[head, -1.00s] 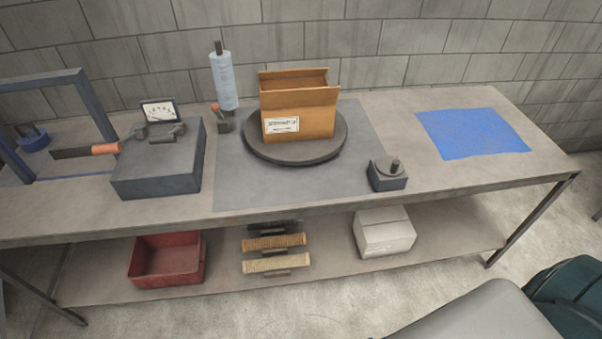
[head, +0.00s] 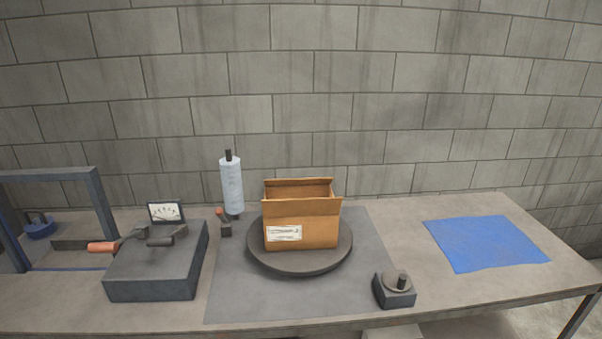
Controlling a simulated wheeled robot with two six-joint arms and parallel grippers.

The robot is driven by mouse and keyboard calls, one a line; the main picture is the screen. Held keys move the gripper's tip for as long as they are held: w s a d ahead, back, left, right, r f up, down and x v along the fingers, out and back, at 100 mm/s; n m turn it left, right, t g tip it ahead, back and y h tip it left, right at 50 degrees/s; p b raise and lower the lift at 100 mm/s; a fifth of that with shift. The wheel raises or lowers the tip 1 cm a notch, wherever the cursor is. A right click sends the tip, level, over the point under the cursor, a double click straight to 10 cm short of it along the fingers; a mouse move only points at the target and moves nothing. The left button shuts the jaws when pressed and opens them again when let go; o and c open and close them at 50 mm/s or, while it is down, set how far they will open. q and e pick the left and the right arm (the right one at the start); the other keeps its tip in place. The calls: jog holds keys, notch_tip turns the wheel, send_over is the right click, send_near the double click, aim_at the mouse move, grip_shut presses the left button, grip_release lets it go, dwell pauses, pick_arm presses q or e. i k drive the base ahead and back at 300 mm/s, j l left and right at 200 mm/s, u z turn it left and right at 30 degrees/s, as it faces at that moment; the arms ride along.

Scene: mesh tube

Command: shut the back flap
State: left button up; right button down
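An open cardboard box (head: 301,232) with a white label on its front stands on a dark round turntable (head: 268,262). Its back flap (head: 299,183) stands up along the far rim. Its front flap (head: 301,206) also stands up, leaning a little toward me. The inside of the box shows between the two flaps, but its floor is hidden. Neither of my grippers is in the head view.
A dark box with a dial (head: 152,274) and an orange-handled tool stand left of the turntable. A film roll (head: 232,187) stands behind it. A small knobbed block (head: 395,289) is at front right. A blue cloth (head: 486,244) lies flat at right. A frame (head: 100,215) stands far left.

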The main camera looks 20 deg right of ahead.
aim_at(324, 181)
jog(key=l+u, duration=0.2)
jog(key=l, duration=0.25)
jog(key=l+u, duration=0.2)
jog(key=l, duration=0.25)
jog(key=k+l+u, duration=0.25)
jog(key=l, duration=0.2)
jog(key=l+u, duration=0.2)
jog(key=l, duration=0.25)
jog(key=k+l+u, duration=0.2)
jog(key=l, duration=0.2)
jog(key=i, duration=0.05)
